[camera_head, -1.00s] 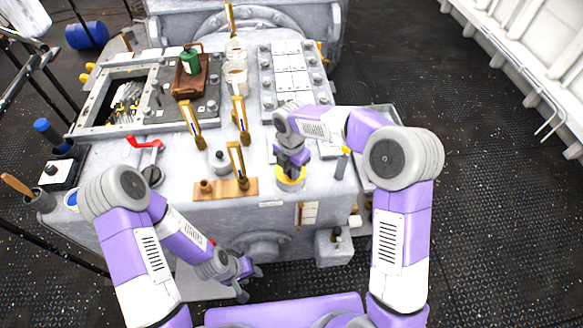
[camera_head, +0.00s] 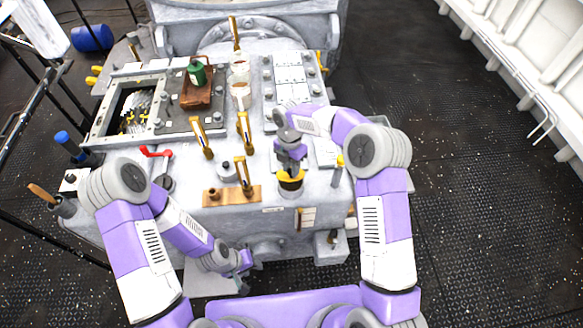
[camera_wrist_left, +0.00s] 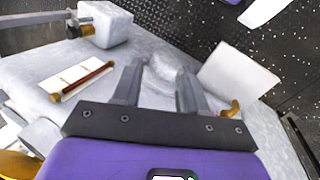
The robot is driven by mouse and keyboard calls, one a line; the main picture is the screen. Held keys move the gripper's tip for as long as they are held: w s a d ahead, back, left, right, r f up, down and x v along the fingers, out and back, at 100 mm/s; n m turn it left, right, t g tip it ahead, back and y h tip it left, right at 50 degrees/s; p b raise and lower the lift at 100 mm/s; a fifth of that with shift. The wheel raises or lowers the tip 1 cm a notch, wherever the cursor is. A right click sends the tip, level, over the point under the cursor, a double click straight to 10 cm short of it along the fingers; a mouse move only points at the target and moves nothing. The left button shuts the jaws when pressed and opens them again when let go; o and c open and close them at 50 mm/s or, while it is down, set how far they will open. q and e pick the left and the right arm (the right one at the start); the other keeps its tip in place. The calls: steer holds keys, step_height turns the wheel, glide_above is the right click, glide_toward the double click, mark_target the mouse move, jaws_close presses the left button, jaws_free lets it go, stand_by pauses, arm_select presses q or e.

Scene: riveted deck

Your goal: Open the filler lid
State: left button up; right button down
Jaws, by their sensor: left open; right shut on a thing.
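The yellow filler lid (camera_head: 284,177) is at the front edge of the grey machine's top, over a short grey filler neck (camera_head: 290,192). My right gripper (camera_head: 291,171) points down onto the lid and is shut on it. Its fingers hide part of the lid, and a dark patch shows just below them. I cannot tell how far the lid is tilted. My left gripper (camera_head: 245,274) is low in front of the machine, away from the lid. In the left wrist view its two fingers (camera_wrist_left: 158,75) are apart with nothing between them.
Brass-coloured levers (camera_head: 244,174) and a wooden block (camera_head: 225,196) stand left of the lid. A yellow-topped lever (camera_head: 339,161) stands close on its right.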

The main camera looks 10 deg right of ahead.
arm_select(q)
steer(key=shift+r, duration=0.35)
stand_by(0.3)
